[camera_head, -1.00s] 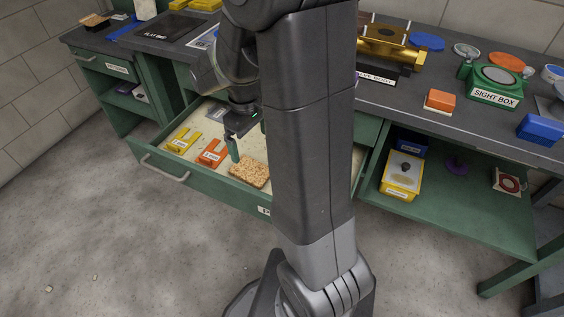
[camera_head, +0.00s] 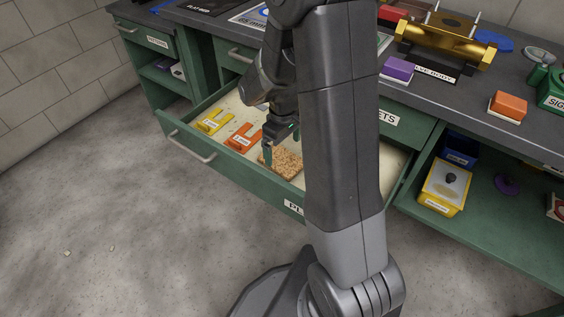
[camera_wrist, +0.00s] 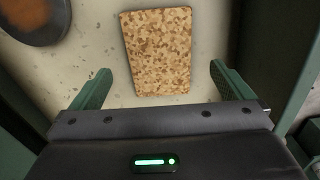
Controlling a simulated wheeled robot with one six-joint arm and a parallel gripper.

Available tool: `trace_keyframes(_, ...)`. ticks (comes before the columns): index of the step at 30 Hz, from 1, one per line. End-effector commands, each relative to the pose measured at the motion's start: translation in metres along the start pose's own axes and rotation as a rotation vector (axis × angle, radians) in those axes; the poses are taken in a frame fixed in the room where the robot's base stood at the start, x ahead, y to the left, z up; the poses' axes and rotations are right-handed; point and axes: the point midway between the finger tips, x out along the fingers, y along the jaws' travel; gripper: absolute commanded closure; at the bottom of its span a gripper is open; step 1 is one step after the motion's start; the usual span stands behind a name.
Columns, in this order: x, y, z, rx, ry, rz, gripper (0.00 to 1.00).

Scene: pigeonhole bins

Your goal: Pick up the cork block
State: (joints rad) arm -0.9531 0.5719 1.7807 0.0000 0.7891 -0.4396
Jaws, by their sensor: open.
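The cork block (camera_head: 287,163), a flat speckled tan slab, lies in the open green drawer (camera_head: 235,166). In the wrist view the cork block (camera_wrist: 158,52) lies flat on the pale drawer floor, just beyond the fingertips and roughly centred between them. My gripper (camera_wrist: 160,82) is open and empty, with a green finger on each side. In the head view my gripper (camera_head: 280,148) is low over the drawer at the block, and one finger overlaps the block's left part. My arm hides part of the drawer to the right.
A yellow piece (camera_head: 214,121) and an orange piece (camera_head: 243,137) lie in the drawer left of the block. The drawer walls stand close around. The bench top (camera_head: 455,98) above holds a purple block (camera_head: 397,69) and a brass valve body (camera_head: 446,38).

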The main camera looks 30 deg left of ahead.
Motion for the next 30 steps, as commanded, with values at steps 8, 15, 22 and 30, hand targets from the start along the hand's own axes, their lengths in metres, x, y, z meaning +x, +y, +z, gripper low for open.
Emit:
trace_keyframes(8, 0.042, 0.001, -0.005, 0.000, -0.003, -0.001, 0.00)
trace_keyframes(15, 0.048, 0.001, -0.005, 0.000, 0.001, 0.000, 0.00)
trace_keyframes(22, 0.048, 0.001, -0.005, 0.000, 0.000, 0.000, 0.31)
trace_keyframes(30, 0.048, 0.001, -0.005, 0.000, 0.000, 0.000, 0.46)
